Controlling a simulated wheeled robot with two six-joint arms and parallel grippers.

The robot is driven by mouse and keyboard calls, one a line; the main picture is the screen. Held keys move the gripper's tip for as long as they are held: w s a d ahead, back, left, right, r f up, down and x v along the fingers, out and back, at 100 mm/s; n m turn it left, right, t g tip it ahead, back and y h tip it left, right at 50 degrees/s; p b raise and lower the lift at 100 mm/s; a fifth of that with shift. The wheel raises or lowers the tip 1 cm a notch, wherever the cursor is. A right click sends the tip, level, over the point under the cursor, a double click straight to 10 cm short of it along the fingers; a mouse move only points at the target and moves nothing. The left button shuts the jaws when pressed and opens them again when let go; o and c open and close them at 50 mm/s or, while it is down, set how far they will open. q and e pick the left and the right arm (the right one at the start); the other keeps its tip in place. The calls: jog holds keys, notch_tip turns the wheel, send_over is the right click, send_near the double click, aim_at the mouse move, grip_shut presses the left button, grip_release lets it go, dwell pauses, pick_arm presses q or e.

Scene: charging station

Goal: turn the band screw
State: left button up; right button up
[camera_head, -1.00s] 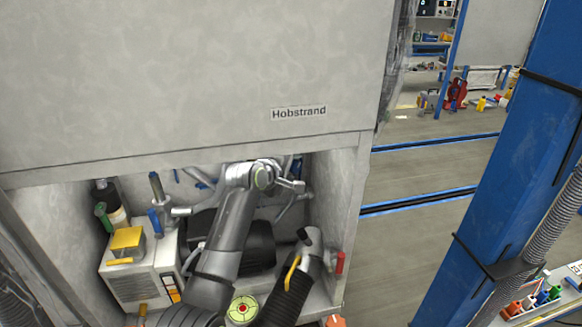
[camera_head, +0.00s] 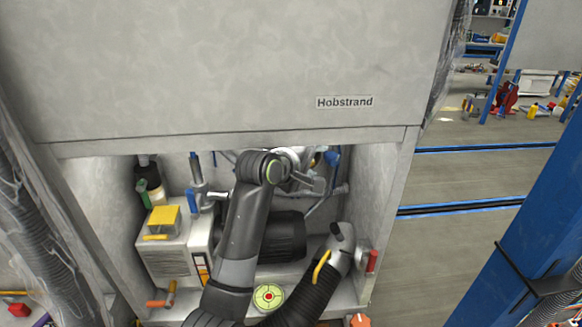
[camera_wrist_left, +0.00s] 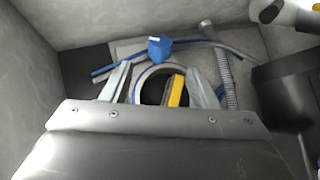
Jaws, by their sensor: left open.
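My left gripper (camera_head: 316,178) reaches into the open bay of a grey cabinet. In the left wrist view its two flat fingers (camera_wrist_left: 159,70) are spread apart with nothing clasped between them. Beyond and between them show a round metal ring (camera_wrist_left: 150,72), a yellow piece (camera_wrist_left: 176,92) and a blue knob-like part (camera_wrist_left: 160,48). A blue part also shows in the head view (camera_head: 332,157), behind the gripper. I cannot tell which of these parts is the band screw, or whether a finger touches the ring. My right gripper is not in view.
The cabinet front (camera_head: 230,70) hangs above the bay. Inside are a beige box (camera_head: 180,250) with a yellow top, a black motor-like cylinder (camera_head: 280,237) and a black ribbed hose (camera_head: 308,295) with a yellow lever. Open floor (camera_head: 450,180) lies right of the cabinet.

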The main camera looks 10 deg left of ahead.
pick_arm(q)
jog(key=v, duration=0.9)
jog(key=shift+s+b, duration=0.2)
jog(key=shift+b, duration=0.25)
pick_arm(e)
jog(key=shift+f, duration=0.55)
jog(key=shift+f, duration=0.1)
